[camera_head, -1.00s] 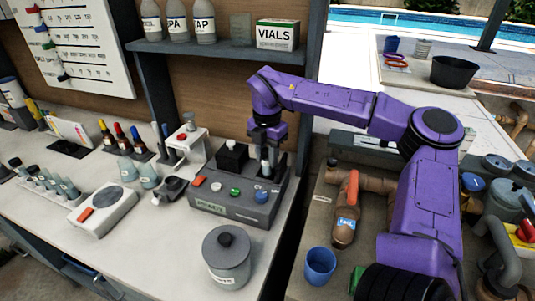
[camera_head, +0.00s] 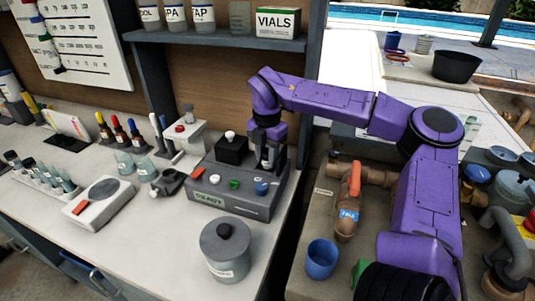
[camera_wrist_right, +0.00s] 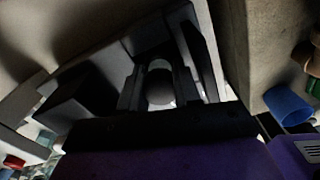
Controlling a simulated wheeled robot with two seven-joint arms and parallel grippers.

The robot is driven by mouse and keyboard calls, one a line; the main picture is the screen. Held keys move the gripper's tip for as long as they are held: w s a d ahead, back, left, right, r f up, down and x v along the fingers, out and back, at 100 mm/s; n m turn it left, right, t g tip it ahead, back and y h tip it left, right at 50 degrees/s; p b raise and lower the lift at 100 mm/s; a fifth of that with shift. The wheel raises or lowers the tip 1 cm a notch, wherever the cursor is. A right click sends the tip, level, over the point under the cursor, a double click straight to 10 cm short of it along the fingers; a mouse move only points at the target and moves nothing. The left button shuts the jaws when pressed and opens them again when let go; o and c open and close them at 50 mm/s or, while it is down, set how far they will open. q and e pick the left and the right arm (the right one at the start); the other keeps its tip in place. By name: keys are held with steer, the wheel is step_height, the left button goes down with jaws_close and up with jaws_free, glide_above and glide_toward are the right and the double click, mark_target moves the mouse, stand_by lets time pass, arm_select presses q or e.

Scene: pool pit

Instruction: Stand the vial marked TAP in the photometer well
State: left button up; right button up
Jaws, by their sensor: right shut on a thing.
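The grey photometer (camera_head: 232,199) stands at the right end of the bench, with a lit display, coloured buttons and a black lid block. My right gripper (camera_head: 268,157) is over its right rear part, at the well area, and is shut on a vial (camera_head: 267,153). The vial is upright and mostly hidden by the fingers; I cannot read its mark or tell how deep it sits. In the right wrist view its rounded grey top (camera_wrist_right: 159,84) shows between the two dark fingers. My left gripper is not in view.
A lidded grey pot (camera_head: 225,250) stands in front of the photometer. A rack of vials (camera_head: 45,178) and a white device (camera_head: 100,204) are at left. A shelf (camera_head: 220,42) with bottles hangs above. A blue cup (camera_head: 321,259) and pipes are at right.

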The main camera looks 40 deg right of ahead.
steer(key=shift+f, duration=0.15)
stand_by(0.6)
steer(key=o, duration=1.1)
steer(key=shift+w+a+f, duration=0.1)
steer(key=shift+w, duration=0.05)
